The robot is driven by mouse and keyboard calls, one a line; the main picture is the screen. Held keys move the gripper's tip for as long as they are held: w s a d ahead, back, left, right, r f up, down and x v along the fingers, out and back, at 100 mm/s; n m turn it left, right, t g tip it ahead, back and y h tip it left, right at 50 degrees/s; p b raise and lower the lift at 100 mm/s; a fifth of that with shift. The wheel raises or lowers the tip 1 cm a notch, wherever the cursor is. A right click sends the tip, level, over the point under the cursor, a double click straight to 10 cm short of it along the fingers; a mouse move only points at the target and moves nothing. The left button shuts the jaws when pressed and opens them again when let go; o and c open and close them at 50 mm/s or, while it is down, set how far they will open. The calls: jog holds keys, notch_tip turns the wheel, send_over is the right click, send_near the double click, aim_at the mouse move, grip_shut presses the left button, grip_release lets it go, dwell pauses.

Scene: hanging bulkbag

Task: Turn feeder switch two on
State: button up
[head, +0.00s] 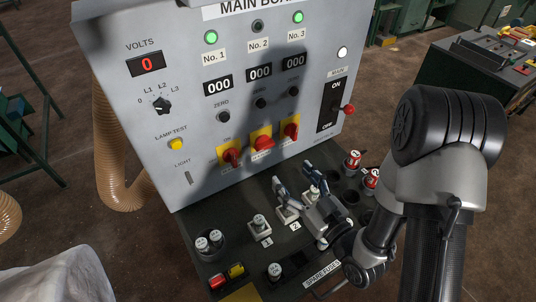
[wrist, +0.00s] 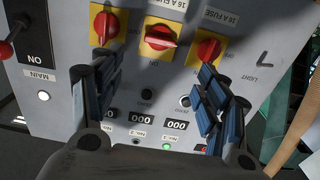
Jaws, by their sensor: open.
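Feeder switch two (head: 262,142) is the middle of three red rotary handles on yellow plates on the grey main board (head: 180,120). Its handle lies crosswise, also in the wrist view (wrist: 160,38), while switch one (head: 230,156) and switch three (head: 291,131) look closer to upright. Lamp No. 2 (head: 257,26) is dark; lamps No. 1 (head: 211,37) and No. 3 (head: 299,16) glow green. My gripper (head: 293,183) is open and empty in front of the board. In the upside-down wrist view its blue-padded fingers (wrist: 157,72) stand apart, with switch two between and beyond them, apparently untouched.
The dark desk below the board holds fuses on numbered bases, such as one at base 1 (head: 259,224), and red-topped fuses (head: 352,158) at right. The main switch (head: 330,104) has a red-knobbed lever beside it. A hose (head: 115,160) hangs at left.

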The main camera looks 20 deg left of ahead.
aim_at(267, 147)
jog(key=b+x, duration=0.2)
jog(key=x, duration=1.1)
jog(key=shift+b, duration=0.35)
jog(key=shift+c, duration=0.4)
jog(key=c, duration=1)
